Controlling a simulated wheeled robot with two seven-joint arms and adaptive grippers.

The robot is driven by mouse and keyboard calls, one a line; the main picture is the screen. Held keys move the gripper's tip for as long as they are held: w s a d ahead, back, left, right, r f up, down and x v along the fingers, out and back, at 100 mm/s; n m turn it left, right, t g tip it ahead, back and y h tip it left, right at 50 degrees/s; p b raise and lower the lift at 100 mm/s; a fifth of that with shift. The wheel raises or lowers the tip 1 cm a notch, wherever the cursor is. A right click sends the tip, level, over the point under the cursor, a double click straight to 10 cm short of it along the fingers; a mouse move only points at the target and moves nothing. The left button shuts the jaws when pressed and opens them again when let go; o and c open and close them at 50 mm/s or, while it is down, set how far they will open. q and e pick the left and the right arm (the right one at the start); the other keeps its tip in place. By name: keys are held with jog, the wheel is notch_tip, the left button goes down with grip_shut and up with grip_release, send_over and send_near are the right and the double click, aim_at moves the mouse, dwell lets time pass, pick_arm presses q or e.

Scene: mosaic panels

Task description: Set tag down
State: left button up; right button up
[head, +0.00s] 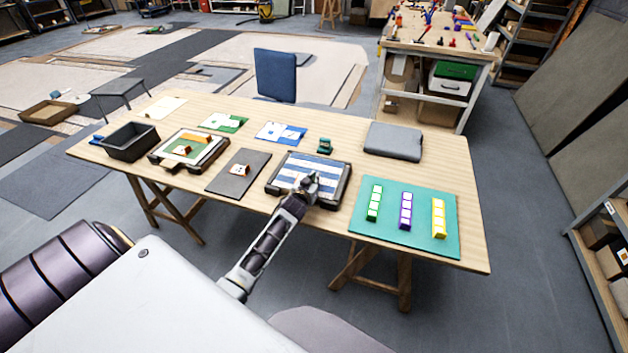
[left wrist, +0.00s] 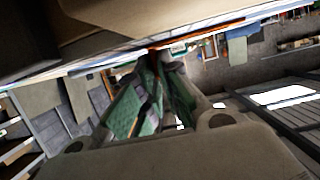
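I cannot pick out a tag with certainty in either view. My left gripper (head: 308,183) is over the near right part of a dark-framed panel with blue and white stripes (head: 297,176). Whether it touches the panel is unclear. In the left wrist view its green-padded fingers (left wrist: 157,62) run close together at the tips. A small dark, reddish patch shows at the tips, too blurred to name, and I cannot tell if anything is held. A small white and orange piece (head: 239,170) lies on a dark grey mat (head: 226,183) to the left. My right gripper is not in view.
A teal mat (head: 390,232) with green, purple and yellow tile rows lies right of the panel. A small teal object (head: 324,146) and a grey folded slab (head: 393,142) stand behind. A second framed panel (head: 213,155) and a black bin (head: 131,142) are left. Bare wood shows between them.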

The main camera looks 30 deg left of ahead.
pick_arm(q)
jog(key=o, duration=0.3)
jog(key=shift+o, duration=0.2)
jog(key=shift+s+r, duration=0.1)
jog(key=shift+r, duration=0.15)
jog(key=v, duration=1.2)
dwell(0.3)
